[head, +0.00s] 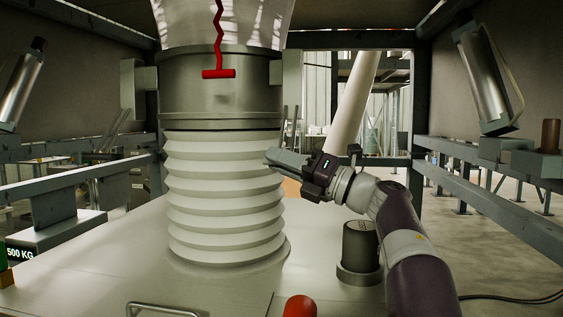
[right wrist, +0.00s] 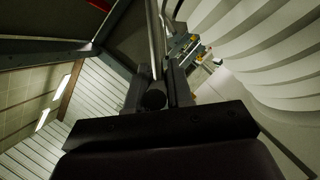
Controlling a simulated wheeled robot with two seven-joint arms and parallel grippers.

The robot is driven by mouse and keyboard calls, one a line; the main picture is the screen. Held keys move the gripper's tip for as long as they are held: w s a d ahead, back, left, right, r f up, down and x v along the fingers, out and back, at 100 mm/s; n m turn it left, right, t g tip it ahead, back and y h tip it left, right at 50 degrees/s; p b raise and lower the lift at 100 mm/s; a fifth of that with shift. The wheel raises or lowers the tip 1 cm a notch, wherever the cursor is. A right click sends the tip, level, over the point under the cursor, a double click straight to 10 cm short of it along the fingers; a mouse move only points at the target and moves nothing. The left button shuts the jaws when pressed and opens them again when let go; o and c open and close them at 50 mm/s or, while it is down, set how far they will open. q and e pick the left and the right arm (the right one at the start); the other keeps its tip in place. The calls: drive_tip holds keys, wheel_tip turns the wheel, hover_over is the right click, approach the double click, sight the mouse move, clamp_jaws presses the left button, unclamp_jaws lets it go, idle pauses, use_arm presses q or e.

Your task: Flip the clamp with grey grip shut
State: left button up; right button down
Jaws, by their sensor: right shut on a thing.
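My right gripper (head: 275,158) reaches in from the right, its fingers close to the right side of the white ribbed bellows, below the metal collar. In the right wrist view the gripper (right wrist: 157,92) is shut on a dark grey round-ended grip (right wrist: 153,99), with a thin metal rod running up behind it. This appears to be the clamp with grey grip. The clamp's body is mostly hidden by the fingers in the head view, and its lever angle is hard to read. My left gripper is not in view.
The white bellows (head: 220,190) hangs from the metal collar (head: 215,85) onto a pale surface (head: 90,260). A dark cylinder (head: 360,243) stands below my right arm, and a red rounded thing (head: 300,307) is at the front edge.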

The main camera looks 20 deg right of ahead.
drive_tip(key=c, duration=1.1)
unclamp_jaws()
drive_tip(key=shift+w+d+f, duration=0.1)
drive_tip(key=shift+f, duration=0.05)
drive_tip(key=b+v, duration=0.2)
drive_tip(key=v, duration=1)
drive_tip(key=shift+s+d, duration=0.2)
drive_tip(key=shift+s, duration=0.1)
drive_tip(key=shift+f, duration=0.1)
